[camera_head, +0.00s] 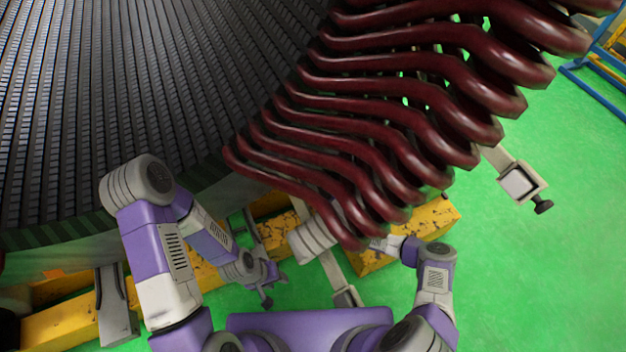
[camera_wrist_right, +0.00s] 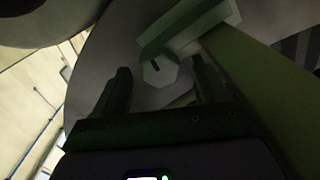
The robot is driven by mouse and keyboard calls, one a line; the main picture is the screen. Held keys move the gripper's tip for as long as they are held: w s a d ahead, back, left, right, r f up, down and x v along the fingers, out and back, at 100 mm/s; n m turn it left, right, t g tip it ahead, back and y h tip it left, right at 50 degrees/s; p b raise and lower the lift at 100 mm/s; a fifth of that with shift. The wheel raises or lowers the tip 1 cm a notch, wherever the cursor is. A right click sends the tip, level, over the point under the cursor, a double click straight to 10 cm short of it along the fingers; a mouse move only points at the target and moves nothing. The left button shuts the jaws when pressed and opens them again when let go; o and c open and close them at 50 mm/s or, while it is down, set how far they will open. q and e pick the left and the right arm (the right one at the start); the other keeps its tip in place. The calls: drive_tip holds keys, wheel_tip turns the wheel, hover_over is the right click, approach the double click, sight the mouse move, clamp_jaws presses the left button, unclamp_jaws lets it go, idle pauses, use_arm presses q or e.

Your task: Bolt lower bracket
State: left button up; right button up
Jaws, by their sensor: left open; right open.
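A grey bracket arm (camera_head: 332,268) reaches down below the dark red coil ends (camera_head: 400,120); I cannot tell for sure that it is the lower bracket. In the right wrist view a pale bracket bar (camera_wrist_right: 190,27) crosses the top. A pale, faceted bolt-like part (camera_wrist_right: 160,71) with a dark slot sits below it. My right gripper (camera_wrist_right: 160,82) is open, its dark fingers on either side of that part; contact is unclear. In the head view it is partly hidden by the coils. My left gripper (camera_head: 268,272) is open, low beside another grey bracket (camera_head: 247,232).
The large slotted stator core (camera_head: 130,90) fills the upper left. Another bracket (camera_head: 518,182) with a black knob (camera_head: 543,205) sticks out at right. Yellow beams (camera_head: 435,220) lie under the stator. A blue frame (camera_head: 597,75) stands at upper right. Green floor is clear at right.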

drive_tip(key=shift+x, duration=0.9)
drive_tip(key=c, duration=1.1)
drive_tip(key=shift+o, duration=0.2)
drive_tip(key=shift+m, duration=1.5)
drive_tip(key=o, duration=1.1)
drive_tip(key=shift+c, duration=0.2)
